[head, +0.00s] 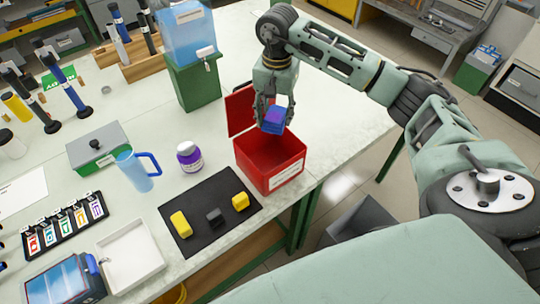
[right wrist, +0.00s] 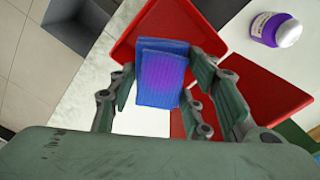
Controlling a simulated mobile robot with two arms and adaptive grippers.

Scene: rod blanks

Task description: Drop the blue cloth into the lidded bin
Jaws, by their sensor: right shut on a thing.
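The blue cloth (head: 273,121) is a folded bundle held above the red bin (head: 270,178). My right gripper (head: 272,108) is shut on it. In the right wrist view the cloth (right wrist: 162,78) sits between the fingers of my right gripper (right wrist: 160,95), with the red bin (right wrist: 212,32) beneath it. The bin's red lid (head: 241,110) stands open at its back, and it also shows in the right wrist view (right wrist: 265,95). The bin's inside, as far as it shows, looks empty. My left gripper is not in view.
A purple-and-white jar (head: 189,157) stands left of the bin. A black mat (head: 207,232) with yellow and dark blocks lies in front of the jar. A blue tank on a green stand (head: 195,85) is behind. The bin stands near the table's right edge.

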